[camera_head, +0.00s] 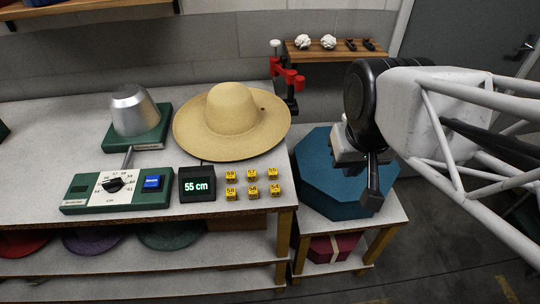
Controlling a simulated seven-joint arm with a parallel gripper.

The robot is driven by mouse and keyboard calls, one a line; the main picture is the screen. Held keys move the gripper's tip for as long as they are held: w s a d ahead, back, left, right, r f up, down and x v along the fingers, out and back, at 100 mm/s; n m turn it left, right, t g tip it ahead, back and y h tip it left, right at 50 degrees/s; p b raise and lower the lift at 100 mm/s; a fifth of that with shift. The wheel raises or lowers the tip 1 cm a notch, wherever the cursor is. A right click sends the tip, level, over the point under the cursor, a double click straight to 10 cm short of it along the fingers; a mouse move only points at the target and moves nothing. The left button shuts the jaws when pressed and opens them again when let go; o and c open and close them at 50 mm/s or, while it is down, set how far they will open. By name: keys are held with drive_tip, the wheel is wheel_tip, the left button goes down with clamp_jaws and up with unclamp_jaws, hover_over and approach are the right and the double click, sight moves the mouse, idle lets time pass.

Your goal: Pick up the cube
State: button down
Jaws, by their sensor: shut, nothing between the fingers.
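Several small yellow cubes with dark number markings stand in two rows on the table, right of the display; one of them is the front middle cube (253,191). The digits are small; the cubes appear to carry numbers in the fifties. My gripper (372,203) points down over the blue octagonal box (321,178), to the right of the cubes and apart from them. Its fingers are together and nothing shows between them. I cannot tell whether it touches the box lid.
A straw hat (231,118) lies behind the cubes. A display (197,185) reading "55 cm" stands left of them, beside a green control panel (117,187). A metal hat form (133,110) and a red clamp (287,76) stand farther back.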

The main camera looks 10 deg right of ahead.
idle(0.3)
drive_tip(key=c, duration=0.8)
unclamp_jaws()
drive_tip(key=shift+o, duration=0.2)
drive_tip(key=n+g, duration=0.3)
drive_tip(key=n, duration=1.5)
hover_over(274, 171)
drive_tip(key=f, duration=1.7)
drive_tip(key=shift+s+d, duration=0.15)
drive_tip(key=shift+s, duration=0.05)
drive_tip(key=shift+w+f, duration=0.15)
drive_tip(key=shift+f, duration=0.1)
